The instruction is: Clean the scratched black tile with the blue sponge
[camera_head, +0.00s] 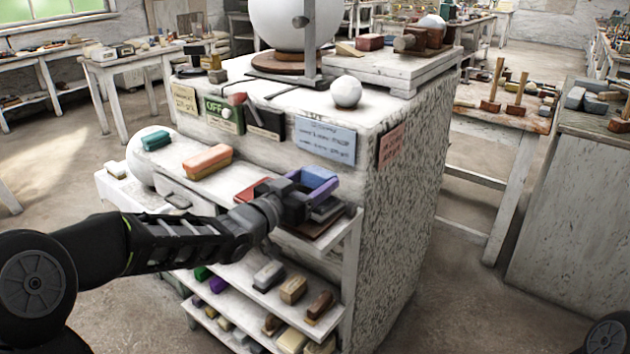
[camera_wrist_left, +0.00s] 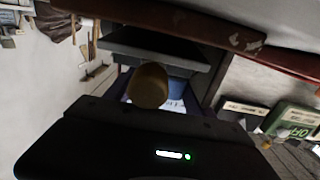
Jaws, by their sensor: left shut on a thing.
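My left gripper (camera_head: 303,190) reaches over the upper shelf at the cabinet's right front corner. Its jaws are shut on a blue-violet piece, which I take as the blue sponge (camera_head: 319,179); its shape is partly hidden by the dark jaws. Dark flat slabs (camera_head: 326,211) lie just below and beside the gripper. A dark slab (camera_wrist_left: 150,45) also shows in the left wrist view. I cannot make out scratches or tell which slab is the black tile. My right gripper is not in view.
An orange block (camera_head: 207,161) and a teal block (camera_head: 156,140) lie left on the cabinet. Cards stand along its upper edge, including a green card (camera_head: 224,115). A small white ball (camera_head: 346,92) rests on top. Lower shelves hold several blocks.

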